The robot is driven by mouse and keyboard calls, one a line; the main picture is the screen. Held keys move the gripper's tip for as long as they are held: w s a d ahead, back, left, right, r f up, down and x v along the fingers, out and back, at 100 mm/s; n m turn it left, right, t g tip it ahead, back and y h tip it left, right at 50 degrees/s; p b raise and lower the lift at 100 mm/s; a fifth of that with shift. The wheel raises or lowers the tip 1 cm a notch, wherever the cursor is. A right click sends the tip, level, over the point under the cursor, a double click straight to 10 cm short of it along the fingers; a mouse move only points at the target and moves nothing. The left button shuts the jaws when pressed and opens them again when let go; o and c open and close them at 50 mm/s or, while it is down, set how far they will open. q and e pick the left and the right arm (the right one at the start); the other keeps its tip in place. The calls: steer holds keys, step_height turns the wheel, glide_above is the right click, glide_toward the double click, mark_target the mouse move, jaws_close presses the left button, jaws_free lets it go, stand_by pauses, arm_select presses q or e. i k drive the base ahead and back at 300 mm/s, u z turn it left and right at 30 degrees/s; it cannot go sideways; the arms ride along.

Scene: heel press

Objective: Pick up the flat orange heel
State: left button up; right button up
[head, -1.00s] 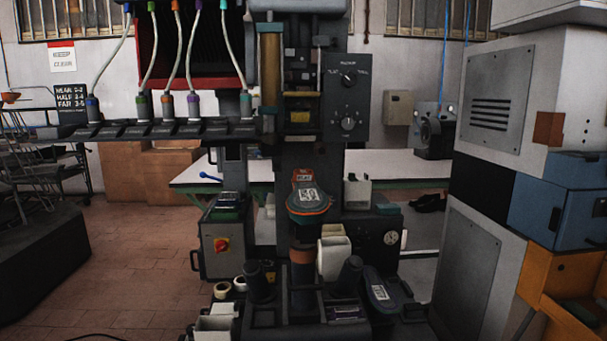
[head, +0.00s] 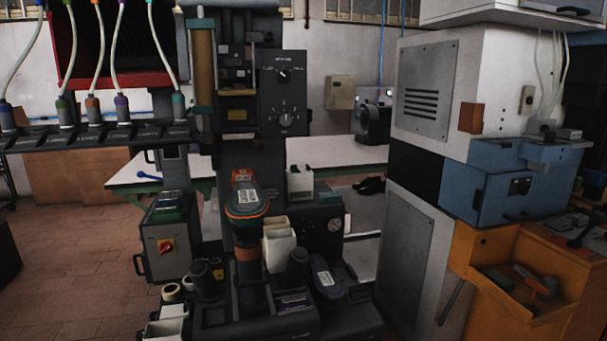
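Several orange pieces are in view, and I cannot tell for certain which is the flat orange heel. A small orange labelled piece (head: 243,175) is on the press, behind a dark pad (head: 247,198) with an orange rim and a white label. Below the pad is a dark upright post with an orange band (head: 249,264). An orange object (head: 541,282) lies in an open orange bin (head: 483,252) at the lower right. Neither of my grippers is in view.
A press with a dial panel (head: 284,90) stands left of centre. A grey cabinet (head: 424,90) and a blue box (head: 488,184) are to the right. White holders (head: 279,246) and dark cylinders crowd the press base. Tiled floor (head: 75,265) is clear at left.

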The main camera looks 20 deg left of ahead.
mark_target(243, 173)
steer(key=z, duration=0.9)
steer(key=i, duration=2.15)
steer(key=u, duration=3.85)
